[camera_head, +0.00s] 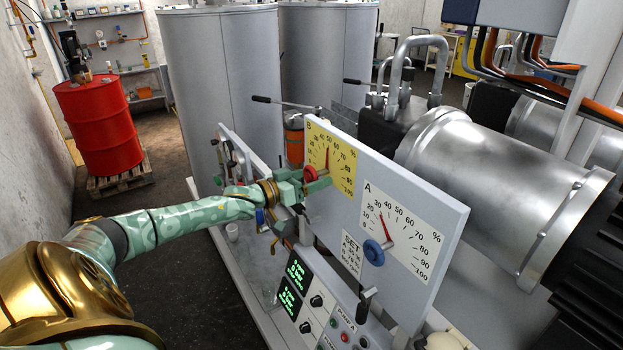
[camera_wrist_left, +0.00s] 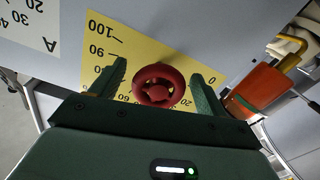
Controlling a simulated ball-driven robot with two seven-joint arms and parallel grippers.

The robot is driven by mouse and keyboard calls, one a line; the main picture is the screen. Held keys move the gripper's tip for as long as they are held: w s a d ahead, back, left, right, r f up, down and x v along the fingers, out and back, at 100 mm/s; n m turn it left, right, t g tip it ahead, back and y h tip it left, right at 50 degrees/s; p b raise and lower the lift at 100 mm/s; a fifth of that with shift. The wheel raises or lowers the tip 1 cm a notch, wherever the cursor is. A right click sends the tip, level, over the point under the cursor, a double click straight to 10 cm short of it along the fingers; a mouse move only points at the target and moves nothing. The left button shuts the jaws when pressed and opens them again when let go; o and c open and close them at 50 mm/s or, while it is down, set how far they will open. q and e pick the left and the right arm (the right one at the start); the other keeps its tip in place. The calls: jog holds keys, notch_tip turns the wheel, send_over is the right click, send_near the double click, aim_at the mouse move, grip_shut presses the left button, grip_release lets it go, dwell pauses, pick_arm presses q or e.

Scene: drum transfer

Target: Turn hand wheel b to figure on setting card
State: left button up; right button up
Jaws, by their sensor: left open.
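Hand wheel b (camera_head: 310,174) is the red wheel on the yellow dial plate B (camera_head: 345,172). Its thin pointer stands upward, roughly at 40 to 50; the exact reading is unclear. My left gripper (camera_head: 307,184) is at this wheel, partly covering it. In the left wrist view the red wheel (camera_wrist_left: 158,86) sits between the spread fingers of my left gripper (camera_wrist_left: 163,85), with a gap on each side. The setting card (camera_head: 352,254) is white, headed SET, below the dials; its small figures are not readable. My right gripper is not in view.
Blue hand wheel A (camera_head: 374,253) sits on a white dial to the right of dial B. Green displays (camera_head: 299,272) and knobs are below. A large metal motor (camera_head: 490,175) stands behind the panel. A red drum (camera_head: 98,125) stands on a pallet at the back left.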

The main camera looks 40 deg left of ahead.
pick_arm(q)
jog(key=shift+w, duration=0.1)
jog(key=c, duration=1)
jog(key=shift+m, duration=0.4)
jog(key=m, duration=0.2)
jog(key=shift+m, duration=0.3)
jog(key=shift+a+m, duration=0.15)
jog(key=shift+m, duration=2.05)
